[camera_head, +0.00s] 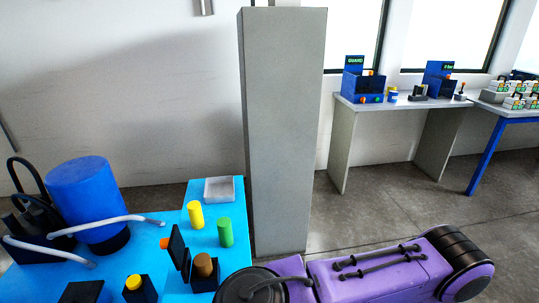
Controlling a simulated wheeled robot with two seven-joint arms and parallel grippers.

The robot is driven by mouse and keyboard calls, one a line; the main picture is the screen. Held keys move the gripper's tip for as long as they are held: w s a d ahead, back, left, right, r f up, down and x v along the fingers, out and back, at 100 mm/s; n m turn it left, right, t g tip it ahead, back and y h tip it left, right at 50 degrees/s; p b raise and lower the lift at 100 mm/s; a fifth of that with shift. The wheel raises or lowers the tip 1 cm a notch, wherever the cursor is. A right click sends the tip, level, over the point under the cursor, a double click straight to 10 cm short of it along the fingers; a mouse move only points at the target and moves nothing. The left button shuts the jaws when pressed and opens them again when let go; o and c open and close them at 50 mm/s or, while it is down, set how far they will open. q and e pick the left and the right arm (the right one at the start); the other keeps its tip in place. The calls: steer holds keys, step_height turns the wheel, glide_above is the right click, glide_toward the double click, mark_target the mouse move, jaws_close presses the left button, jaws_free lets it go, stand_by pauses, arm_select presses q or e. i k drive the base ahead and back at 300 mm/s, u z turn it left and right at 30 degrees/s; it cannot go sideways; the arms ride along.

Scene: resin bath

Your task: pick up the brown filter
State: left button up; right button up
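The brown filter (204,266) is a short upright cylinder at the front of the bright blue table. It sits in or on a small dark block (205,282); I cannot tell how deep. A dark upright plate (179,252) with an orange knob (165,243) stands just left of it. A yellow cylinder (196,215) and a green cylinder (226,233) stand upright behind it. Neither my left nor my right gripper shows in this view.
A large blue drum (89,198) with pale tubes stands on the left of the blue table (165,208). A yellow-topped dark block (134,288) is at the front, a grey tray (219,190) at the back. A grey pillar (282,130) rises behind. A white bench (400,102) stands farther right.

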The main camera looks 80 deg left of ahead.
mark_target(203, 264)
steer(key=z, duration=0.05)
steer(key=i, duration=0.4)
steer(key=u, duration=3.35)
